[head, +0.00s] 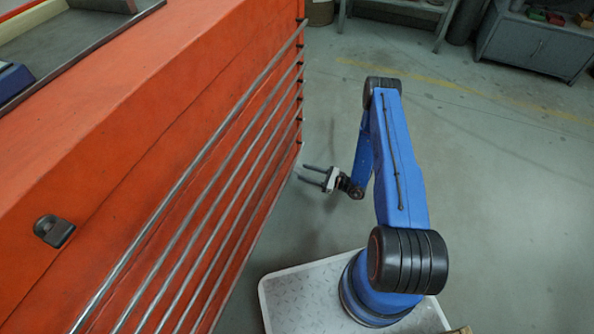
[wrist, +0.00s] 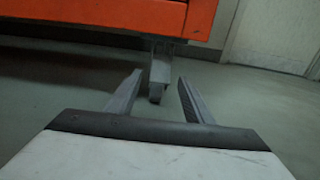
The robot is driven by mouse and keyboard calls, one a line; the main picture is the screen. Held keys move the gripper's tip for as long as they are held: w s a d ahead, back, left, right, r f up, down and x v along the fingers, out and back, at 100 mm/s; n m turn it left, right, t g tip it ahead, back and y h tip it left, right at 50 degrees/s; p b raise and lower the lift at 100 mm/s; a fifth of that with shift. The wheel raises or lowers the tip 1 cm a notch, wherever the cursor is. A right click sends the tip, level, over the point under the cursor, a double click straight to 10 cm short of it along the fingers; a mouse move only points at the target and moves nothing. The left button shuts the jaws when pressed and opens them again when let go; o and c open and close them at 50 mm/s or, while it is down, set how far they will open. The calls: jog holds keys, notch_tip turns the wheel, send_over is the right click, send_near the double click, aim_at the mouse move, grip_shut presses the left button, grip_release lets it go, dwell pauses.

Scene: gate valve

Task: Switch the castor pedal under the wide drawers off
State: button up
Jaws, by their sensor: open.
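The orange cabinet with wide drawers (head: 190,190) fills the left of the head view, its long metal drawer handles running along its face. My gripper (head: 308,174) is open and empty beside the cabinet's far corner, low down. In the wrist view my gripper (wrist: 158,76) shows its two fingers apart, pointing toward the cabinet's lower edge (wrist: 110,14). A grey castor part (wrist: 159,70) hangs under that edge, between and beyond the fingertips. I cannot make out the pedal separately or tell its position. The castor is hidden in the head view.
A grey cabinet (head: 535,45) and a bench (head: 405,12) stand at the back. The floor (head: 490,170) to the right is clear. A pale door or panel (wrist: 275,35) shows at the right of the wrist view. A black latch (head: 54,231) sits on the orange cabinet.

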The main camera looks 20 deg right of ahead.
aim_at(298, 170)
jog(key=shift+x, duration=2.6)
grip_shut()
